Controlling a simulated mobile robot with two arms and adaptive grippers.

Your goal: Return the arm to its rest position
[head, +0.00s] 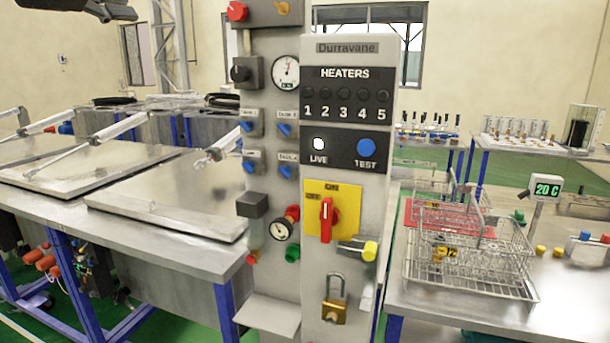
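A dark part that looks like my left gripper (110,10) shows at the top left edge of the head view. It is cut off by the frame, high above the metal lids, and touches nothing that I can see. Whether its fingers are open or shut is not clear. My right gripper is not in view. The grey control panel (345,150) stands upright in the middle, with a red rotary switch (326,220) on a yellow plate and a brass padlock (334,312) below it.
Metal lids (165,200) with pneumatic struts (120,126) lie on the left bench. Wire baskets (470,265) and a green 20 C display (547,187) stand on the right bench. A rear shelf (520,145) holds small bottles. The panel column stands between the benches.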

